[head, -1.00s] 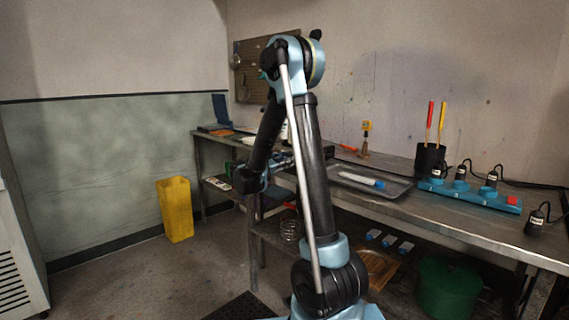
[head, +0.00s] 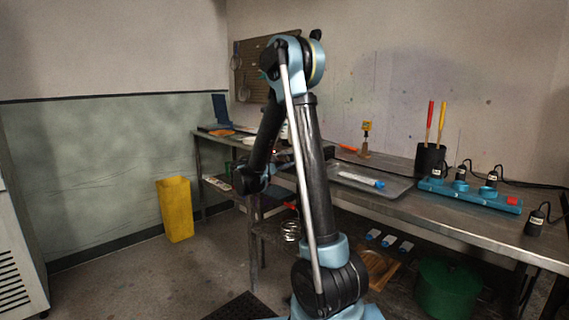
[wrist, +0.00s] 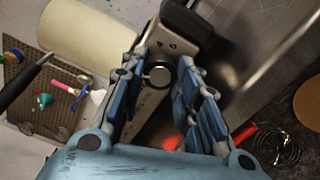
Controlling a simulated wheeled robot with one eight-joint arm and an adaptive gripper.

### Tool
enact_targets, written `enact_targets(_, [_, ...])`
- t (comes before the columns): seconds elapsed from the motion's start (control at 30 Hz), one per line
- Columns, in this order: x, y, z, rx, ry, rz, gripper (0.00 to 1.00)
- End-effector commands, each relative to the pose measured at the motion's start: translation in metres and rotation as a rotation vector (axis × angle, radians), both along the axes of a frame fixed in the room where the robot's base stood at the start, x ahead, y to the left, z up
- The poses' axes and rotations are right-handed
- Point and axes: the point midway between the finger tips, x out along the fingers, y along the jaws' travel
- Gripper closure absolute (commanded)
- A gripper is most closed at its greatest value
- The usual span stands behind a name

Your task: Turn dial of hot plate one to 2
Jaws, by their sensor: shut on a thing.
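In the wrist view, the dial (wrist: 158,72) is a round silver knob on the pale metal front of a hot plate (wrist: 176,44). My gripper (wrist: 164,66) has its blue fingers on either side of the knob and is shut on it. The dial's marks are too small to read, so its setting cannot be told. In the head view, my arm hides the dial and most of the gripper.
A cream cylinder (wrist: 88,35) stands beside the hot plate in the wrist view. The metal bench (head: 470,222) holds a tray (head: 375,190), a black holder (head: 430,160) and a blue power strip (head: 470,195). A yellow bin (head: 175,208) stands on the floor at left.

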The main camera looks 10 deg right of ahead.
Motion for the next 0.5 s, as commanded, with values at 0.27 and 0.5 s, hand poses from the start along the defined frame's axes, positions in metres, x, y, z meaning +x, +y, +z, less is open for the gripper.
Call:
enact_targets(0.27, [-0.0032,-0.0034,-0.0023,0.082,-0.105,-0.009,0.94])
enact_targets(0.5, [-0.0031,-0.0033,-0.0028,0.111,-0.142,-0.009,0.94])
